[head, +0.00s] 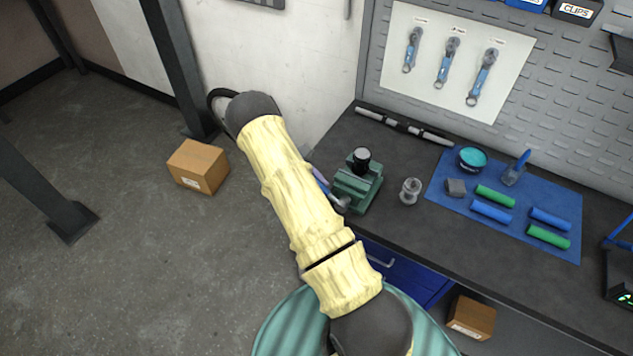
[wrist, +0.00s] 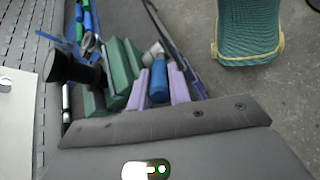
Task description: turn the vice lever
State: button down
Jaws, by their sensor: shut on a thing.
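The green vice (head: 355,188) stands at the left end of the dark workbench, with a black round-topped part (head: 362,158) held upright in it. In the wrist view the vice (wrist: 122,70) is left of centre, with the black part (wrist: 70,70) beyond it. The vice lever has a blue grip (wrist: 158,88) and a grey metal hub (wrist: 153,52) against the vice's front. My gripper (wrist: 159,75) has light purple fingers, one on each side of the blue grip, shut on it. In the head view my arm hides most of the gripper and lever.
Right of the vice stand a grey metal fitting (head: 410,191) and a blue mat (head: 440,196) with several green and blue cylinders. A metal bar (head: 400,125) lies behind. A cardboard box (head: 199,167) sits on the floor at left. The floor before the bench is open.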

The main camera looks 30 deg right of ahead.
dwell(0.3)
jog(key=c, duration=1.3)
grip_release()
jog(key=shift+w+f, duration=0.1)
